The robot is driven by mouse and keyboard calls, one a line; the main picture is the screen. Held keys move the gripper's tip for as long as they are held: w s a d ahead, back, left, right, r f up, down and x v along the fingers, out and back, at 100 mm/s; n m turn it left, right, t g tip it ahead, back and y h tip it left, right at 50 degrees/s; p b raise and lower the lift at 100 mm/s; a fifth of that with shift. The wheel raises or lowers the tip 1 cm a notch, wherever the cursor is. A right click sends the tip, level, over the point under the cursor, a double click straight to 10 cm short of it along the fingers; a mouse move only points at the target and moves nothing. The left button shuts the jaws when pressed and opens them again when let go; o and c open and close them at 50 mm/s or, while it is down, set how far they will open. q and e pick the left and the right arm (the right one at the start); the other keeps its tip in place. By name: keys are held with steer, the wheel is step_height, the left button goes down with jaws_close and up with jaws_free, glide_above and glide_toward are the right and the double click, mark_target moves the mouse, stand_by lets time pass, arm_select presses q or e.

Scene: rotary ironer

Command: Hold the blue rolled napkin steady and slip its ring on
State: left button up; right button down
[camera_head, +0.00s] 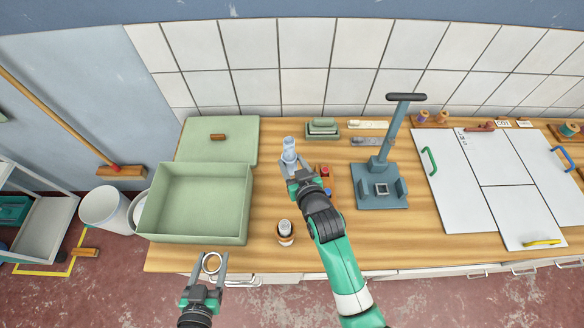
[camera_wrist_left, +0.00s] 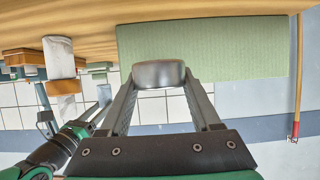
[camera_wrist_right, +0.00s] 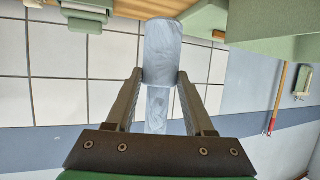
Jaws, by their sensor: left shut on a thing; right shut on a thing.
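In the left wrist view the ring (camera_wrist_left: 158,73) sits between the fingertips and appears edge-on. Ring and napkin are well apart; no ring shows on the napkin.
A pale roll in a wooden holder (camera_head: 285,233) stands at the front, between the arms. A green open box (camera_head: 196,240) is at left, its lid (camera_head: 240,130) behind. A blue-grey press (camera_head: 381,200) and white boards (camera_head: 485,180) are right. The table front is partly clear.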

steer(key=shift+w+r, duration=0.1)
steer(key=shift+r, duration=0.1)
steer(key=shift+w+f, duration=0.15)
steer(key=shift+f, duration=0.2)
step_height(320, 180, down, 7)
steer(key=shift+s+r, duration=0.15)
steer(key=shift+s, duration=0.1)
steer(key=shift+f, duration=1.3)
steer(key=shift+f, duration=0.15)
